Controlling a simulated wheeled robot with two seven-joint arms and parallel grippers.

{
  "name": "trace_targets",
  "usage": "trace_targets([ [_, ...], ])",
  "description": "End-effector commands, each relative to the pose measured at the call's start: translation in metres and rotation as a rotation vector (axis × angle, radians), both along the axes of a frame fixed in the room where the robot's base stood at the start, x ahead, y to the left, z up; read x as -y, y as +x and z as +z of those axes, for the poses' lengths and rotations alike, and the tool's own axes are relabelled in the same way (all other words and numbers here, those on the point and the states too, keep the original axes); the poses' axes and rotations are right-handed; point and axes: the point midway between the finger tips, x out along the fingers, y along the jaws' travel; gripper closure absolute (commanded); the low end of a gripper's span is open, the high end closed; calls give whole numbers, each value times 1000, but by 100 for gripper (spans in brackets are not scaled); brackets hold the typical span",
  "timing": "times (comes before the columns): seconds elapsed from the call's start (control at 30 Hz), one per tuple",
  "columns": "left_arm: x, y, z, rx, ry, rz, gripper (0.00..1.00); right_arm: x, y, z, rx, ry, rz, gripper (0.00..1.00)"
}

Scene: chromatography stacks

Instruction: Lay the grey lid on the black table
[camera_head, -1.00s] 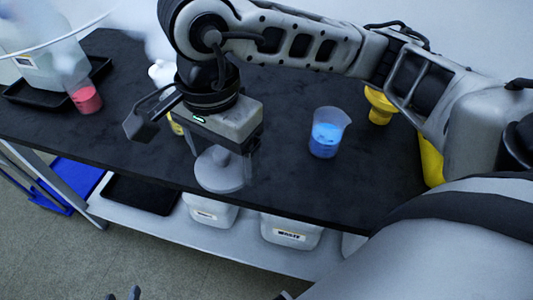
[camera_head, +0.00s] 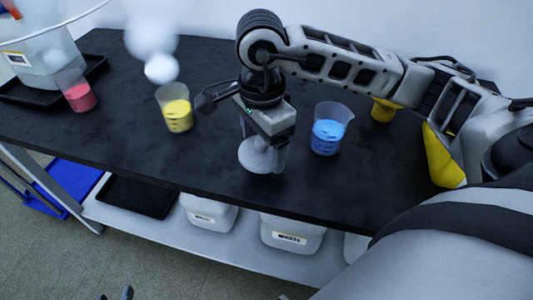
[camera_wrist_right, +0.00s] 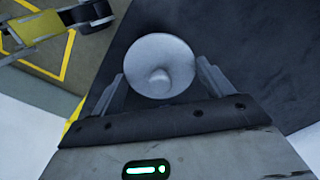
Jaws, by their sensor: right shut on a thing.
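The grey lid (camera_head: 260,158) is a round disc with a knob. It sits at the fingers of my right gripper (camera_head: 263,143), near the front-middle of the black table (camera_head: 340,195). In the right wrist view the lid (camera_wrist_right: 165,50) shows between the two fingers, disc and knob in sight. My right gripper is shut on it, with the hand pointing down. I cannot tell whether the lid touches the tabletop. My left gripper (camera_head: 116,294) shows only two fingertips, apart, at the bottom edge, with nothing seen between them.
A beaker of blue liquid (camera_head: 328,132) stands just right of my right gripper. A yellow beaker (camera_head: 176,112) and a red one (camera_head: 79,96) stand to the left. Yellow items are at the right. Clear tabletop lies front left. White containers (camera_head: 292,234) stand on the shelf below.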

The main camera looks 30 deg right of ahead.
Motion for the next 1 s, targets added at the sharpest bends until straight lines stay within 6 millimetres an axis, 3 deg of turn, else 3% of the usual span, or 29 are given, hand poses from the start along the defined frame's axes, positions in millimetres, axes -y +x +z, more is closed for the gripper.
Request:
trace_targets([
  [0.27, 0, 0, 1, 4, 1, -2, 64, 12, 7, -18, -2, -1, -1, 43],
  [0.5, 0, -1, -3, 2, 2, -4, 64, 15, 8, -50, -2, 0, 1, 43],
  [0.87, 0, -1, -8, 2, 4, -5, 64, 14, 9, -56, 1, 1, 1, 43],
  [0.9, 0, -1, -8, 2, 5, -5, 64, 15, 9, -55, 1, 1, 1, 18],
  [0.97, 0, -2, -6, 1, 4, -6, 64, 15, 9, -54, 1, 1, 1, 1],
  [1.0, 0, -2, -6, 2, 4, -6, 64, 15, 9, -54, 1, 1, 1, 0],
])
